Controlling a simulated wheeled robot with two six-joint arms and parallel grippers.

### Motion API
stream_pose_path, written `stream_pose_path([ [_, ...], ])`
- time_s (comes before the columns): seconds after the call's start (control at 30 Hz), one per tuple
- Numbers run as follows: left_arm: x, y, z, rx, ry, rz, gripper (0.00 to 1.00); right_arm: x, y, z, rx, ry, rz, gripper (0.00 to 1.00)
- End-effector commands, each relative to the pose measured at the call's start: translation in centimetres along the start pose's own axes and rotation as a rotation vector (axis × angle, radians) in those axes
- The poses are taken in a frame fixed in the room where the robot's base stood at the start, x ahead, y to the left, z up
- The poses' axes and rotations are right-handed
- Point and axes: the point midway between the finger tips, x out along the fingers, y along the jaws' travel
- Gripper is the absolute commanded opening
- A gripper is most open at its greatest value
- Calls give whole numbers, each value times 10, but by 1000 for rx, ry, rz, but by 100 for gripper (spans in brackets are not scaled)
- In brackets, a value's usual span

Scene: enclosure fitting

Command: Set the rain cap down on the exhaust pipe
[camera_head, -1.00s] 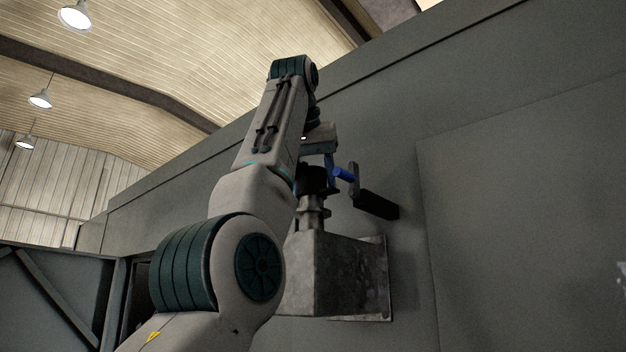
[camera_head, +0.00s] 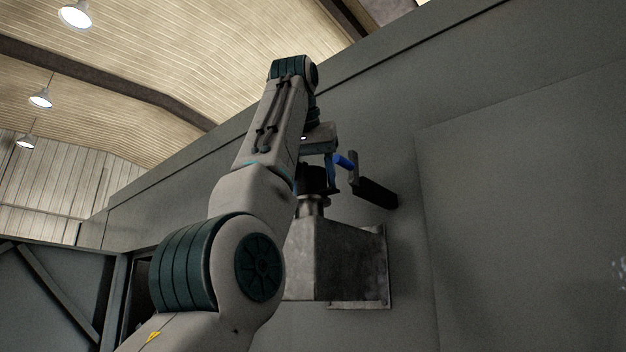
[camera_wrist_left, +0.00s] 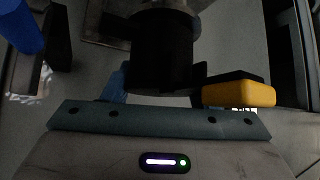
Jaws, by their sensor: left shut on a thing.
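My left gripper (camera_head: 318,180) is shut on the rain cap (camera_head: 312,179), a dark, round piece, partly hidden by my arm. In the left wrist view the cap (camera_wrist_left: 162,50) is a black cylinder between the fingers. The short grey exhaust pipe (camera_head: 312,211) stands upright on a grey metal box on the wall, directly below the cap. Only a short length of pipe shows under it. I cannot tell whether the cap touches the pipe or is fully seated. My right gripper is not in view.
The grey box (camera_head: 345,262) sticks out from the large grey enclosure wall (camera_head: 500,200). A black bar handle (camera_head: 376,192) and a blue cylinder (camera_head: 344,161) are close right of the gripper. A yellow block (camera_wrist_left: 238,93) shows beside the cap in the wrist view.

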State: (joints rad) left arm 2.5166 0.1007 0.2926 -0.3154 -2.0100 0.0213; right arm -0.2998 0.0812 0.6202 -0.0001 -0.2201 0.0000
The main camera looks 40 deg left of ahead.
Motion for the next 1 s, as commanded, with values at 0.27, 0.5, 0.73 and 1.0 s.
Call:
stream_pose_path([
  [0.27,3,0,3,0,1,0,63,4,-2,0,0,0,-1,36],
  [0.5,3,0,3,0,1,0,78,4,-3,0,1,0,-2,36],
  [0.73,-6,0,2,0,1,0,78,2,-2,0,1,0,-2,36],
  [1.0,-59,0,1,0,3,1,78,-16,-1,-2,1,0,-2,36],
])
